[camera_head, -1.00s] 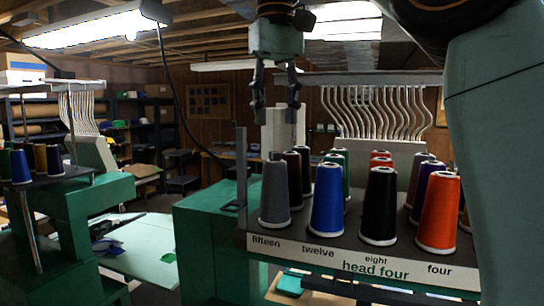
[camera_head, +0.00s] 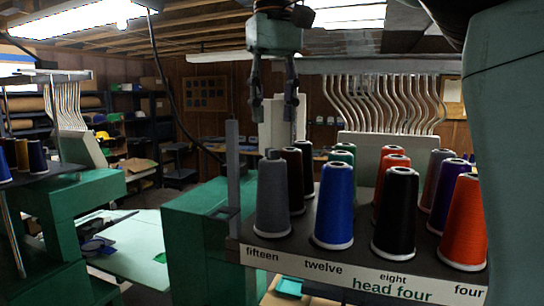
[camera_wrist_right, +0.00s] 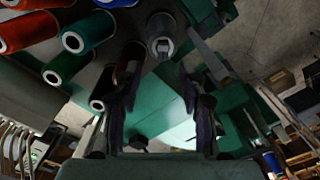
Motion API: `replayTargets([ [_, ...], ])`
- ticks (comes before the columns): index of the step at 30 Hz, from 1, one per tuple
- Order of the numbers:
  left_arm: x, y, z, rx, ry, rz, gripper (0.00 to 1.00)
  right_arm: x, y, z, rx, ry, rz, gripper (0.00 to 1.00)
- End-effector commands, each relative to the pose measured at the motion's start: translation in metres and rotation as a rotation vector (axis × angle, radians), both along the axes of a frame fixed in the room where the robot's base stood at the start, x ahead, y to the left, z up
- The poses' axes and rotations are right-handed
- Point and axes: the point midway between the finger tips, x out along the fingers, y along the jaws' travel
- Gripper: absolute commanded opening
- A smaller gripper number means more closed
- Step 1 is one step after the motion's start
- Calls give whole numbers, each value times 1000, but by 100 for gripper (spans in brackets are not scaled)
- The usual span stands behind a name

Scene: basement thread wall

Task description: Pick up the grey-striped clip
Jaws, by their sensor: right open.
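My right gripper (camera_head: 273,112) hangs open and empty in the head view, fingers pointing down. It appears above the grey thread cone (camera_head: 272,200) at the front left of the rack. A small grey block (camera_head: 273,154) sits on that cone's top; it also shows in the right wrist view (camera_wrist_right: 163,46), beyond and between the open fingers. It may be the grey-striped clip, but I cannot make out stripes. The gripper does not touch it. My left gripper is not in view.
Blue (camera_head: 334,205), black (camera_head: 396,212) and orange (camera_head: 465,222) cones stand along the front of the rack (camera_head: 310,250), with more cones behind. A grey upright post (camera_head: 233,165) stands left of the grey cone. Curved white tubes (camera_head: 390,105) rise behind.

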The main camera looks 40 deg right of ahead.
Motion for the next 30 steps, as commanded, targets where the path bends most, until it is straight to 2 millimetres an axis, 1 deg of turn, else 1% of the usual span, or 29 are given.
replayTargets([
  [1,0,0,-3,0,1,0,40,-1,1,-5,1,-1,1,42],
  [5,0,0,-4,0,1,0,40,0,2,-14,0,1,1,42],
  [12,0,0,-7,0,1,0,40,4,4,-46,1,1,1,42],
  [15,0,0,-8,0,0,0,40,5,3,-56,1,0,1,42],
  [18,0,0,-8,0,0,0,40,6,2,-59,0,0,1,42],
  [24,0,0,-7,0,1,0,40,7,1,-60,0,0,0,42],
  [26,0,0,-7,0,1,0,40,7,1,-60,0,0,0,37],
  [30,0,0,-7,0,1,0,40,7,1,-60,0,0,0,26],
])
